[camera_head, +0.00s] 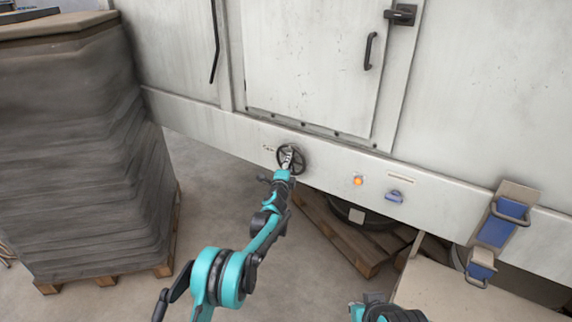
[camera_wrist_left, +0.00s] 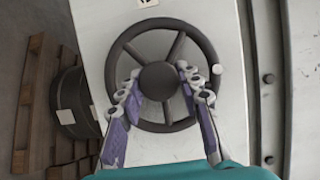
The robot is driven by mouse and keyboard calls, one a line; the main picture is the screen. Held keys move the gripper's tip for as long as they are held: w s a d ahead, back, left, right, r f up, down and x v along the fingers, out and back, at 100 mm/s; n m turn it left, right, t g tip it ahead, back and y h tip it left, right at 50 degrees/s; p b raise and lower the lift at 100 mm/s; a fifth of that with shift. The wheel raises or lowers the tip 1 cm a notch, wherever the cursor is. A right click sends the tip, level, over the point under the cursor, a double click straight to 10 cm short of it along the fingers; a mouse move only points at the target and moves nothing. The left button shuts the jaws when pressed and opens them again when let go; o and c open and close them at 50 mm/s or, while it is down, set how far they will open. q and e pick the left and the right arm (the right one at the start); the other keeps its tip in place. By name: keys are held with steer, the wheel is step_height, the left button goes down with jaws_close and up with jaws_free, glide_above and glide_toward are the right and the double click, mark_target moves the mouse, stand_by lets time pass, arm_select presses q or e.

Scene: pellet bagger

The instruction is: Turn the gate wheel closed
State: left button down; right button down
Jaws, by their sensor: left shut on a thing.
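The gate wheel (camera_head: 298,154) is a dark spoked handwheel on the white machine's lower front panel. In the left wrist view the wheel (camera_wrist_left: 201,42) fills the middle, with a round dark hub (camera_wrist_left: 159,81) and a small pale knob on its right rim. My left gripper (camera_head: 287,158) is at the wheel. In the left wrist view its two purple-padded fingers (camera_wrist_left: 158,84) reach through to either side of the hub and are shut on it. Part of my right arm shows at the bottom of the head view, but its gripper fingers cannot be made out.
An orange button (camera_head: 358,181) and a blue knob (camera_head: 395,196) sit right of the wheel. Blue handled parts (camera_head: 497,231) hang further right. A wrapped pallet stack (camera_head: 85,150) stands at left. A wooden pallet (camera_head: 345,246) lies under the machine. Floor between stack and machine is clear.

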arm_select(q)
steer(key=c, duration=1)
jaws_free()
steer(key=v, duration=1.2)
steer(key=shift+d, duration=0.1)
